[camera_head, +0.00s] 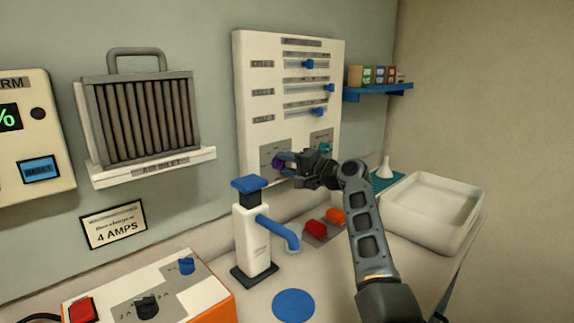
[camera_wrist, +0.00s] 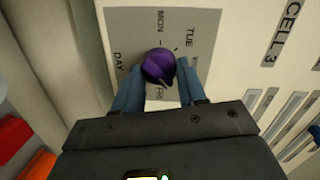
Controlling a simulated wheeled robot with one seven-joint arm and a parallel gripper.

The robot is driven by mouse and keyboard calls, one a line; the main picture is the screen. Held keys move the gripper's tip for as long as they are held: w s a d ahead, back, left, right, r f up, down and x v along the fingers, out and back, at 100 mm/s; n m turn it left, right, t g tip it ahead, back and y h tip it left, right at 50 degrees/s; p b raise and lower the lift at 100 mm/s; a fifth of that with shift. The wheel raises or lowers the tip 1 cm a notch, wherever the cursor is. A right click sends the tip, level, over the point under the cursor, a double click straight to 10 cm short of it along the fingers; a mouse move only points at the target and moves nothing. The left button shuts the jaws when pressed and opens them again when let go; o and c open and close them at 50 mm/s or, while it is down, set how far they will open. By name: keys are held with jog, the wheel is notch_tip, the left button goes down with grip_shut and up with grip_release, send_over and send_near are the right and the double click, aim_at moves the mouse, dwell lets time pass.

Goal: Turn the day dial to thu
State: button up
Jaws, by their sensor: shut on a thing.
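The purple day dial (camera_wrist: 158,66) is on a grey plate (camera_wrist: 125,30) of the white wall panel. In the wrist view MON and TUE are readable, FRI shows partly, and the other day names are largely hidden by my gripper. A thin pale mark on the dial points toward the lower right in that view; I cannot tell which day it marks. My gripper (camera_wrist: 161,77) is shut on the dial, one blue finger on each side. In the head view the dial (camera_head: 278,164) shows at the left of my gripper (camera_head: 289,161).
A teal knob (camera_head: 325,147) is just right of my gripper, with blue sliders (camera_head: 308,64) above.

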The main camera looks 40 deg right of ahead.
jog(key=shift+f, duration=0.1)
jog(key=o, duration=1.1)
jog(key=shift+c, duration=0.2)
jog(key=s+b, duration=0.1)
jog(key=s, duration=0.6)
jog(key=shift+s+d+r, duration=0.35)
jog(key=shift+d+r, duration=0.05)
jog(key=shift+d, duration=0.05)
